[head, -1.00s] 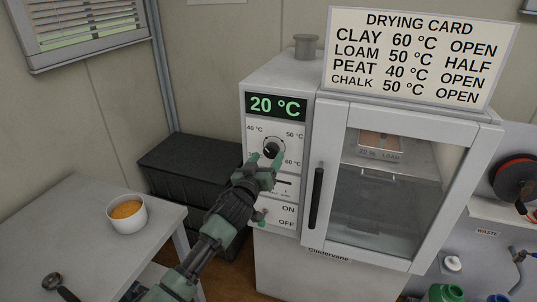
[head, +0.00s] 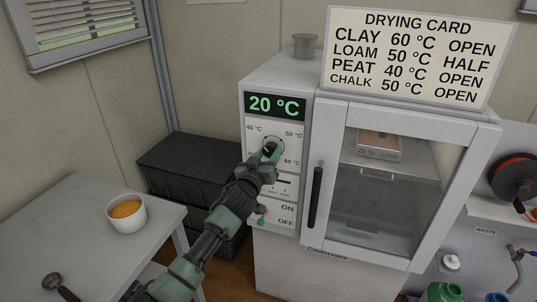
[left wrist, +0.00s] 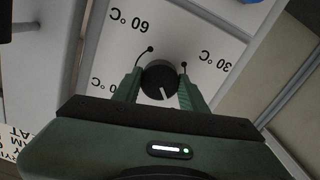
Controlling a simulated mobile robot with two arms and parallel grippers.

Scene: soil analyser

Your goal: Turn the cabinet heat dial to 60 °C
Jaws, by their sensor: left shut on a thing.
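The drying cabinet (head: 279,72) has a green display (head: 275,106) reading 20 °C. Below it is the round dark heat dial (left wrist: 160,79), ringed by temperature marks. My left gripper (head: 270,151) is at the dial and hides most of it in the head view. In the left wrist view its two green fingers (left wrist: 159,82) are shut on the dial, one on each side. There the dial's white pointer line points down and slightly right; the 60 °C mark is at upper left and 30 °C at right. My right gripper is not in view.
Below the dial are a slider (head: 283,182) and an ON/OFF switch (head: 261,220), close to my left wrist. The glass door (head: 385,200) is shut, with a tray labelled LOAM (head: 379,152) inside. A drying card (head: 420,55) lists CLAY 60 °C OPEN.

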